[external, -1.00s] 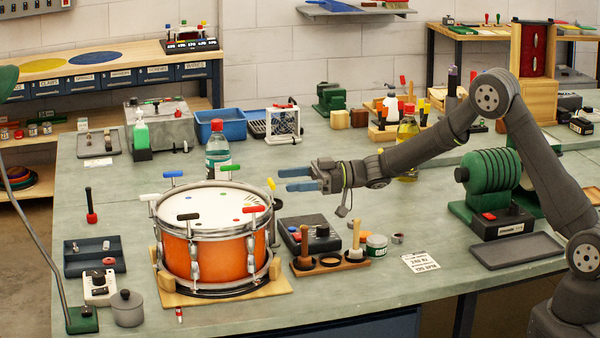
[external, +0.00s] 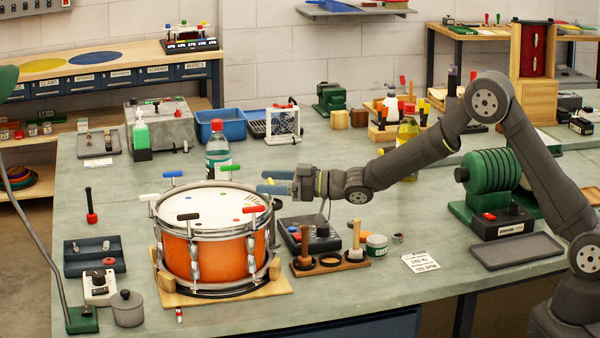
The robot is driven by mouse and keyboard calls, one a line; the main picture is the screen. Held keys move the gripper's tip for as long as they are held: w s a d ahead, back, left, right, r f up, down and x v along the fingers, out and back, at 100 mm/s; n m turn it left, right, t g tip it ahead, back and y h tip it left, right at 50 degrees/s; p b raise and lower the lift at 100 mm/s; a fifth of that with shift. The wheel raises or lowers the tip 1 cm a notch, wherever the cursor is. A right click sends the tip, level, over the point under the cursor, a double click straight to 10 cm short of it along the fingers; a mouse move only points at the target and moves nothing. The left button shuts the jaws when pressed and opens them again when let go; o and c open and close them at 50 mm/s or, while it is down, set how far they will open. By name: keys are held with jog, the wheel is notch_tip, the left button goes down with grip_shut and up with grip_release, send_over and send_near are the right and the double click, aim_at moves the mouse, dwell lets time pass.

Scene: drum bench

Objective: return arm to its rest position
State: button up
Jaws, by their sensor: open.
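My gripper (external: 272,188) is at the right of the drum, level with its top rim and just behind the upright tuning keys. Its blue fingers point left, with nothing seen between them. The orange snare drum (external: 220,258) stands on a wooden cradle (external: 262,290) in the left half of the bench. Several T-handled keys stand around its rim: blue (external: 173,174), green (external: 229,167), white (external: 149,197), black (external: 188,216) and red (external: 254,209).
A clear bottle (external: 218,155) stands behind the drum. A dark control box (external: 310,236) and a wooden tool holder (external: 330,262) sit below my wrist. A yellow bottle (external: 408,135) stands behind my forearm.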

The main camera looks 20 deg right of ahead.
jog(key=shift+m+t+h, duration=1.6)
jog(key=shift+m+t, duration=0.3)
jog(key=shift+t, duration=0.6)
jog(key=shift+v, duration=1.45)
jog(key=o, duration=0.7)
notch_tip(320, 180, up, 12)
jog(key=w+d+f+m+g+h, duration=0.3)
jog(key=w+m+g+h, duration=0.2)
jog(key=w, duration=0.1)
jog(key=d+r+m+g+h, duration=0.35)
jog(key=d+m+g, duration=0.2)
jog(key=d, duration=0.65)
jog(key=shift+n+g+h, duration=0.25)
jog(key=shift+n+h, duration=0.1)
jog(key=shift+h, duration=0.2)
jog(key=x, duration=0.5)
jog(key=s+d+x, duration=0.1)
jog(key=x, duration=0.9)
jog(key=shift+s+d+f, duration=0.1)
jog(key=shift+d+f, duration=0.1)
jog(key=shift+f, duration=0.35)
